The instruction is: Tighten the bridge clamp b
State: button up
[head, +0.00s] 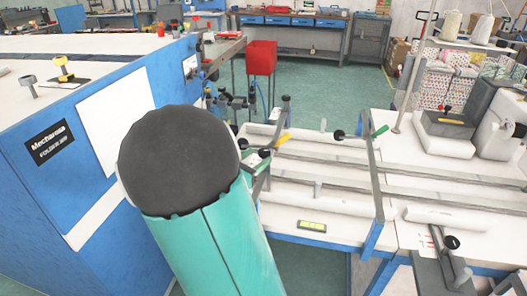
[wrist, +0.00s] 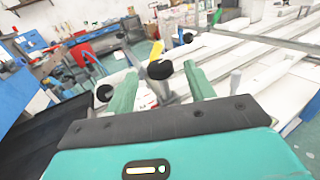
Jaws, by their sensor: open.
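In the wrist view my gripper (wrist: 160,72) is open, with its two green fingers apart. A bridge clamp with a black knob (wrist: 160,69) and a yellow handle (wrist: 156,49) shows between and beyond the fingertips; I cannot tell whether they touch it. In the head view this clamp's yellow handle (head: 282,139) and black knob (head: 264,153) are just right of my arm, which hides most of my gripper. A second clamp has a green handle (head: 380,131) and a black knob (head: 339,135) farther right. No label shows which clamp is b.
A white work table (head: 290,215) with long metal rails (head: 430,185) lies right of my arm. A blue cabinet (head: 110,210) stands close on the left. A red bin (head: 261,57) stands behind. Green floor (head: 335,80) is open at the back.

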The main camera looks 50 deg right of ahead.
aim_at(261, 154)
jog(key=d, duration=0.4)
jog(key=shift+d, duration=0.35)
jog(key=c, duration=0.9)
jog(key=shift+c, duration=0.2)
